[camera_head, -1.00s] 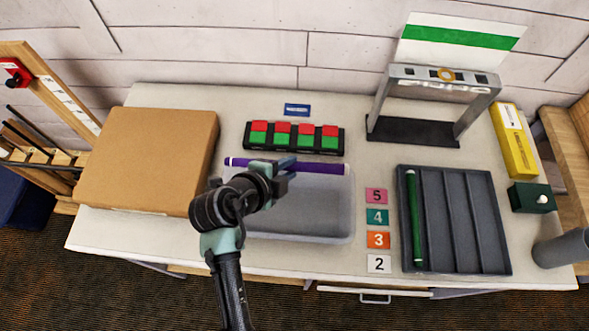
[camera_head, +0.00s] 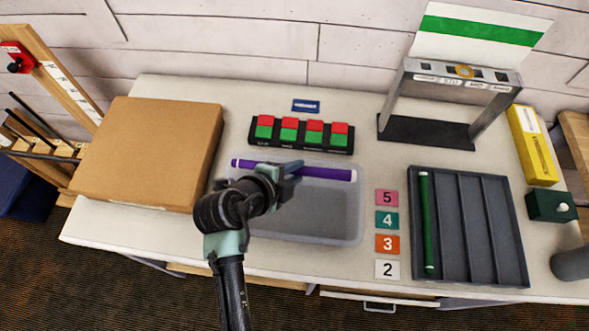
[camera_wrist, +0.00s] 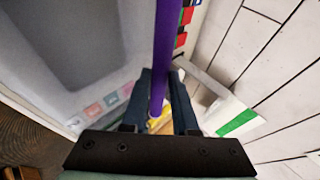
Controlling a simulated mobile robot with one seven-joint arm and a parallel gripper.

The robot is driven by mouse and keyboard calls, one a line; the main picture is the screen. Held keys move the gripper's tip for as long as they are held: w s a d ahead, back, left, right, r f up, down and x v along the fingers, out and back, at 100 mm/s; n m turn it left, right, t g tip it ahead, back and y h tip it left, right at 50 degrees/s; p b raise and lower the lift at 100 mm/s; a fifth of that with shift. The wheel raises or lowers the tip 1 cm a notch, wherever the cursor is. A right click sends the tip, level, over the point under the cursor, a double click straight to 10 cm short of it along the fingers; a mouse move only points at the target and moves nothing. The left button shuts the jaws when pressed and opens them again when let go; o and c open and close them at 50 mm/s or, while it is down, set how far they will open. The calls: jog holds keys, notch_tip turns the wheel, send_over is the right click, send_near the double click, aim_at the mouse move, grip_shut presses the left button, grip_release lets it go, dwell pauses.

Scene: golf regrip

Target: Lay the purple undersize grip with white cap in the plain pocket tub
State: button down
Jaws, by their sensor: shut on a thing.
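The purple grip (camera_head: 322,173) with a white end lies crosswise in my gripper (camera_head: 288,172), over the back part of the translucent grey tub (camera_head: 352,235). My gripper is shut on it. In the wrist view the purple grip (camera_wrist: 166,50) runs up from between the jaws (camera_wrist: 160,100), and the tub (camera_wrist: 70,50) lies to its left. The tub looks empty where I see it; my arm hides its left part. The grip appears to be above the tub's back rim; the exact height is hard to tell.
Behind the tub stands a black rack (camera_head: 300,147) with red and green blocks. Number cards (camera_head: 387,244) and a dark slotted tray (camera_head: 470,275) with a green grip (camera_head: 427,220) are to the right. A cardboard box (camera_head: 150,150) is on the left. A grey gauge stand (camera_head: 430,131) is at the back.

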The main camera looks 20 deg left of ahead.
notch_tip(320, 180, down, 7)
jog(key=b, duration=0.6)
jog(key=c, duration=0.6)
grip_release()
jog(key=shift+r, duration=0.1)
notch_tip(320, 180, up, 10)
jog(key=p, duration=0.7)
dwell(0.9)
dwell(0.4)
